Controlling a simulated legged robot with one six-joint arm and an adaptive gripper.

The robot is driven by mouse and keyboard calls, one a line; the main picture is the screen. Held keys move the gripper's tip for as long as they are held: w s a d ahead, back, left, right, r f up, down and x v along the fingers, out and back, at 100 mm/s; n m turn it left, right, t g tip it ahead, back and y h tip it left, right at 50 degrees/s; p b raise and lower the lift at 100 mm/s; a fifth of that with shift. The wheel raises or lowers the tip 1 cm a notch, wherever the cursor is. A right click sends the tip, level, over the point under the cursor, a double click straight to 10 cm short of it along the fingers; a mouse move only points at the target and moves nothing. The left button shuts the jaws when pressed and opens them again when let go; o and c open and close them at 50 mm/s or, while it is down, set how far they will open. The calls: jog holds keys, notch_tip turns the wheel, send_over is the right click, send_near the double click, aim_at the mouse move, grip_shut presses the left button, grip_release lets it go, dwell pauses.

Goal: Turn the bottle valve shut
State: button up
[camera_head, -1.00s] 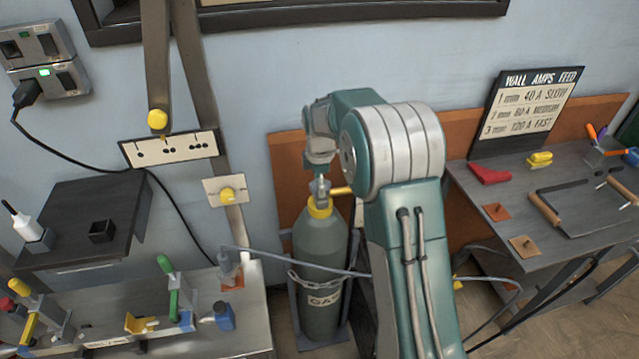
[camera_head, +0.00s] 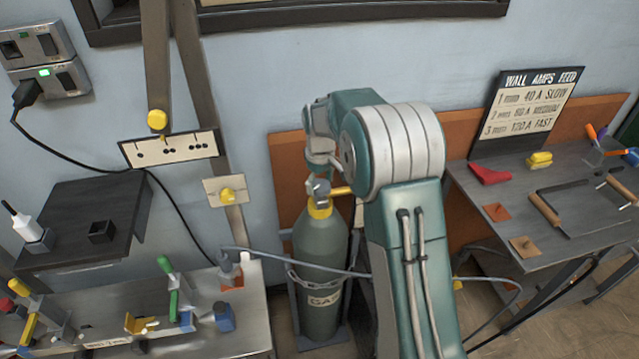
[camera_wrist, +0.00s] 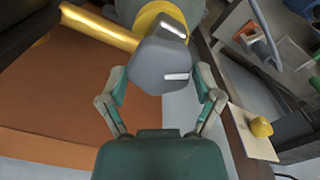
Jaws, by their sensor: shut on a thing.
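The gas bottle (camera_head: 321,259) stands upright against the wall, green-grey with a yellow collar and a chain around it. Its grey valve knob (camera_wrist: 162,66) sits between the fingers of my gripper (camera_wrist: 163,85) in the wrist view, with two pale marks on it. A yellow stub (camera_wrist: 98,26) runs out from the valve to the left in that view. My gripper is shut on the knob at the bottle top; it also shows in the head view (camera_head: 318,180), small and partly hidden by my arm.
A grey hose (camera_head: 300,262) crosses in front of the bottle. A metal bench (camera_head: 235,330) with coloured clamps stands left, and a workbench (camera_head: 580,235) with tools stands right. A yellow knob on a pale plate (camera_head: 212,187) is on the post behind.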

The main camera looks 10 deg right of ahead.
jog(key=m, duration=1.2)
jog(key=shift+m, duration=0.4)
jog(key=m, duration=1.1)
jog(key=shift+m, duration=0.4)
jog(key=o, duration=0.9)
jog(key=shift+a, duration=0.1)
jog(key=shift+r, duration=0.1)
